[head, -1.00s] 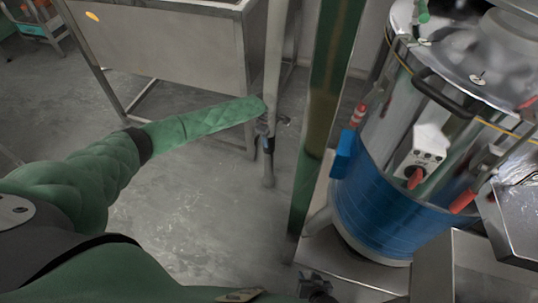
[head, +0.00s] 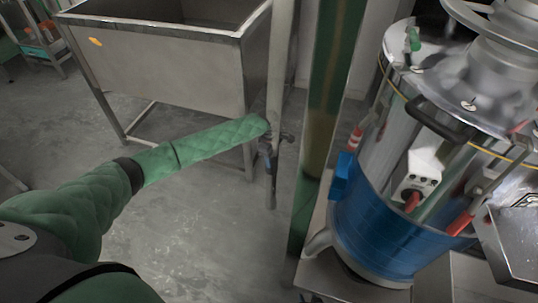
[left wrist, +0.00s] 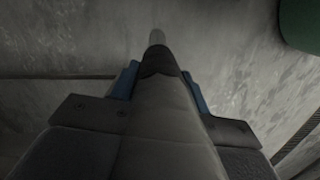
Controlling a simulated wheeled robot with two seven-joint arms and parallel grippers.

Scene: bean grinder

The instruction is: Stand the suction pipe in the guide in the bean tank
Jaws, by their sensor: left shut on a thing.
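The suction pipe (head: 279,75) is a long light-grey tube, upright in the head view, with its top beyond the upper edge and its lower end above the floor. My left gripper (head: 268,145) is shut around its lower part. In the left wrist view, the blue fingers of my left gripper (left wrist: 162,88) lie on both sides of the pipe (left wrist: 157,38). The bean tank (head: 165,50) is the open steel bin on legs at the upper left, behind the pipe. I cannot make out the guide inside it. My right gripper is not in view.
A green post (head: 325,120) stands just right of the pipe. The grinder machine with a blue band (head: 385,225) fills the right side, with a black handle and red-tipped levers. The concrete floor (head: 190,225) below the tank is clear.

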